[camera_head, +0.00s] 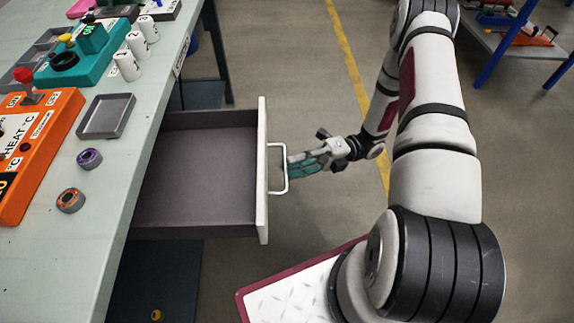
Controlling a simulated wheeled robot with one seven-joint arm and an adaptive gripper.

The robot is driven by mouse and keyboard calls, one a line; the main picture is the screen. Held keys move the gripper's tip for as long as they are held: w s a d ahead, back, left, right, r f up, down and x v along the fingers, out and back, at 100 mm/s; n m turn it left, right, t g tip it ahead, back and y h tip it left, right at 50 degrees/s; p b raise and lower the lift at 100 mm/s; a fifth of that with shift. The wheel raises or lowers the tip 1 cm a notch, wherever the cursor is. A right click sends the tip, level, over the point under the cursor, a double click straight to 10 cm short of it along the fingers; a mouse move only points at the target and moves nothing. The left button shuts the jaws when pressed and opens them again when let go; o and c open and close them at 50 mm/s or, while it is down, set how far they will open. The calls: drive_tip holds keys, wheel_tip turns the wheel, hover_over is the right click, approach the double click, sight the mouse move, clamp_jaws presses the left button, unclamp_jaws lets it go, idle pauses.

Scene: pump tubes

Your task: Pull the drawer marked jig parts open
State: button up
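The drawer (205,172) is pulled out from under the bench top and stands open to the right. Its grey inside looks empty in the part that shows. Its pale front panel (262,195) carries a white bar handle (286,168). No marking on the front is readable from this angle. My gripper (296,165) is at the handle, reaching it from the right, with its teal fingers at the bar. The bar and the small size hide whether the fingers are closed around it.
The bench (110,185) holds an orange control box (40,150), a teal box (85,62), a grey tray (106,116), two small rings and several white cylinders. A blue-legged shelf (500,45) stands at the back right. Floor right of the drawer is clear except for my own arm and base.

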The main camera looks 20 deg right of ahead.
drive_tip(key=d+f, duration=0.1)
drive_tip(key=d, duration=0.8)
drive_tip(key=shift+w+d+f, duration=0.15)
drive_tip(key=shift+w+f, duration=0.1)
drive_tip(key=shift+f, duration=0.15)
